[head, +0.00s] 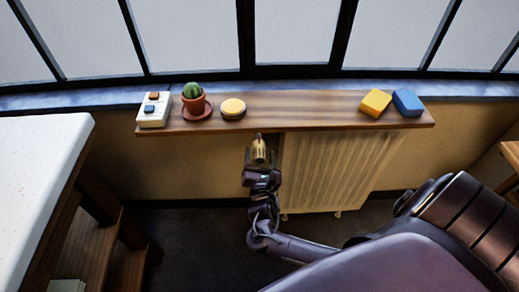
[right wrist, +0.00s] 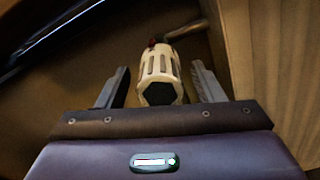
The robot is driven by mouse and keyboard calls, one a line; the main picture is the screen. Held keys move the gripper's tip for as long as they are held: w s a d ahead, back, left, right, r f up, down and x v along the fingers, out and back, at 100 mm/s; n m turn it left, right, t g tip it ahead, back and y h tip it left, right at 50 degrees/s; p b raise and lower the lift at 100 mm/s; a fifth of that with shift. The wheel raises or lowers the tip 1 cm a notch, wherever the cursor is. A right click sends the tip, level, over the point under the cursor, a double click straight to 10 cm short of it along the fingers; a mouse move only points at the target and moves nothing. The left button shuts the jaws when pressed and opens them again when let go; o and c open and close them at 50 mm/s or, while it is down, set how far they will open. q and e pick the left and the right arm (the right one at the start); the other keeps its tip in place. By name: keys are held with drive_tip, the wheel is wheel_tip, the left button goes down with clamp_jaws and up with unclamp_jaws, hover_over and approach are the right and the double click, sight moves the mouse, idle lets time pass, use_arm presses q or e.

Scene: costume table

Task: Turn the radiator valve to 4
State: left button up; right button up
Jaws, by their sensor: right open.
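The radiator valve (right wrist: 160,78) is a cream, ribbed, roughly cylindrical knob with a dark end face and a small red mark near its far end. A metal pipe joins it behind. In the right wrist view it lies between the two fingers of my right gripper (right wrist: 159,70), with a visible gap on each side. My right gripper (head: 259,160) is open, below the front edge of the shelf, at the left side of the radiator (head: 335,170). The valve (head: 259,148) shows small there, partly hidden by the gripper. Its numbers cannot be read. My left gripper is not in view.
A wooden shelf (head: 300,108) overhangs the valve. On it are a white switch box (head: 155,110), a potted cactus (head: 193,100), a round yellow-topped item (head: 233,107), a yellow block (head: 375,102) and a blue block (head: 407,102). A white-topped table (head: 40,160) stands at left.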

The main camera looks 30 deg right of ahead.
sight(260, 149)
drive_tip(key=shift+x, duration=1.7)
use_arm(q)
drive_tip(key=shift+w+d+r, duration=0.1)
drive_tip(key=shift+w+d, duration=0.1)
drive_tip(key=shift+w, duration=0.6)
use_arm(e)
drive_tip(key=shift+c, duration=0.2)
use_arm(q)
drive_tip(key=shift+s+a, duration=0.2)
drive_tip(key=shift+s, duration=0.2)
use_arm(e)
drive_tip(key=c, duration=0.9)
